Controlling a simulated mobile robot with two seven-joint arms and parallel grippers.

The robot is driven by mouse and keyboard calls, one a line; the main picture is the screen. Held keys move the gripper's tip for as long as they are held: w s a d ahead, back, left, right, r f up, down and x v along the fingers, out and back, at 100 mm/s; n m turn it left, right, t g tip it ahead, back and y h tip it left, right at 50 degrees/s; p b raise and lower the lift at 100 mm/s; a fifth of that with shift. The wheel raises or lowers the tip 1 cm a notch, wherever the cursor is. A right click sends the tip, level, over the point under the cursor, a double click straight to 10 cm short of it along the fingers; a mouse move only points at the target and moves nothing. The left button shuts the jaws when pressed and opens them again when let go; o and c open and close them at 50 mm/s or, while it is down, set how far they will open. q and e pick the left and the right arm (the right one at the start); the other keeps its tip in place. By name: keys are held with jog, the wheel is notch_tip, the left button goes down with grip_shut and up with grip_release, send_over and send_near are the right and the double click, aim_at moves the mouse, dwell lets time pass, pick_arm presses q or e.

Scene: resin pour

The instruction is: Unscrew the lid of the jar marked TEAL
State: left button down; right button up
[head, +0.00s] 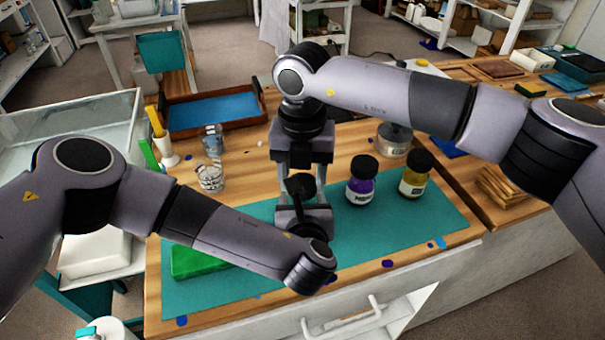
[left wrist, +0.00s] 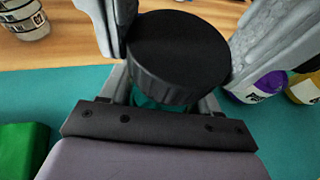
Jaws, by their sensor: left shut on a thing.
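A jar with a round black lid (head: 301,187) stands over the teal mat (head: 420,225); the lid fills the middle of the left wrist view (left wrist: 178,52). Teal shows just under the lid, but no label is readable. My left gripper (head: 302,212) is shut on the jar below the lid, its fingers mostly hidden under it in the left wrist view. My right gripper (head: 302,178) points down from above, one finger on each side of the lid. Both its fingers also show in the left wrist view. Whether they press on the lid is unclear.
A purple jar (head: 361,190) and a yellow jar (head: 412,182) with black lids stand close on the right. A green block (head: 192,262) lies at the mat's left. Cups (head: 210,178) and a blue-lined tray (head: 258,98) are behind. The mat's right end is clear.

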jog(key=n, duration=0.6)
jog(key=shift+n, duration=0.4)
jog(key=o, duration=1.2)
jog(key=shift+c, duration=0.2)
jog(key=shift+r, duration=0.1)
notch_tip(320, 180, up, 4)
jog(key=shift+f, duration=0.1)
jog(key=shift+r, duration=0.3)
jog(key=shift+c, duration=0.4)
jog(key=shift+r+m, duration=1)
jog(key=shift+r, duration=0.6)
jog(key=shift+f, duration=3.9)
